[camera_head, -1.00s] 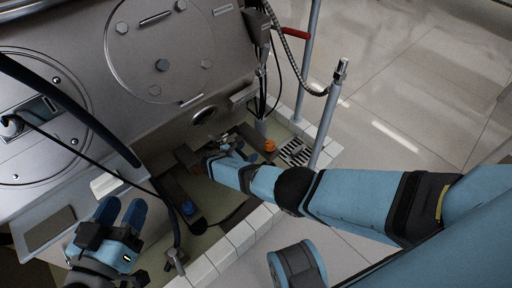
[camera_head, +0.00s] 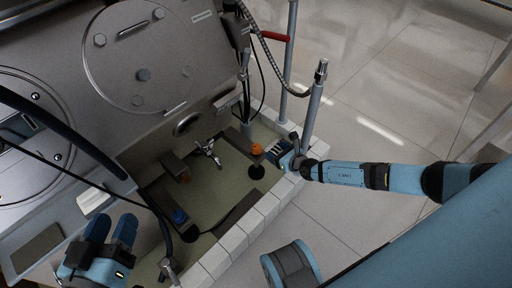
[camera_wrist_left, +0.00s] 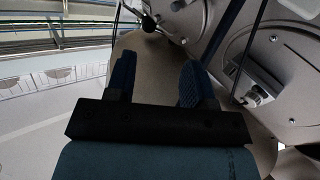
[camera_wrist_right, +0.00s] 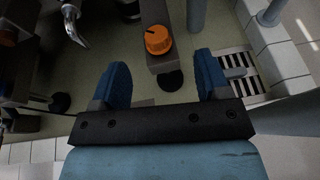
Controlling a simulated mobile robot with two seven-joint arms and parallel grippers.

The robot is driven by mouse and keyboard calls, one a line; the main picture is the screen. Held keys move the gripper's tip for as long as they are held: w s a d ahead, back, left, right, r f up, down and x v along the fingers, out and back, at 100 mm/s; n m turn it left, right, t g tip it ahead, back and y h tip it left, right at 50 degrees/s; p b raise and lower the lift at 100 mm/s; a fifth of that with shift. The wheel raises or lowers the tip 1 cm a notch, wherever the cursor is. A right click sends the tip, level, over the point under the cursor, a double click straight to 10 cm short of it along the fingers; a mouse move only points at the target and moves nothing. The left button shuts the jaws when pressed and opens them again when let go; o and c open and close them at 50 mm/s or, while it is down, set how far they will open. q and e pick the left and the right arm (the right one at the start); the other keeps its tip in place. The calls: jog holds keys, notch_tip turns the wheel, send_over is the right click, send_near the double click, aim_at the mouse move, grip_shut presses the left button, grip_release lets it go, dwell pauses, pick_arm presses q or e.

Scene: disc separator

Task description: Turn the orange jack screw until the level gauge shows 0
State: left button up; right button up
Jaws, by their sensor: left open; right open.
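The orange jack screw (camera_head: 257,149) stands on a dark beam inside the tiled pit. I cannot make out a level gauge reading in any view.
A grey post (camera_head: 312,105) stands behind my right gripper. White tiles (camera_head: 235,240) edge the pit. A floor grate (camera_wrist_right: 238,68) lies right of the screw.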

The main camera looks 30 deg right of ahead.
jog(key=s+n, duration=0.1)
jog(key=s, duration=0.1)
jog(key=b, duration=0.3)
send_near(256, 146)
jog(key=w, duration=0.2)
jog(key=shift+g+y, duration=0.4)
jog(key=shift+g, duration=0.1)
jog(key=b+x, duration=0.4)
jog(key=x, duration=0.4)
jog(key=shift+s+f, duration=0.1)
jog(key=shift+f, duration=0.1)
jog(key=c, duration=0.9)
pick_arm(q)
jog(key=w+m, duration=0.1)
jog(key=w+a+m+t, duration=0.1)
jog(key=m, duration=0.1)
jog(key=w+m+h, duration=0.1)
jog(key=shift+a+r+t, duration=0.15)
jog(key=shift+a+t, duration=0.25)
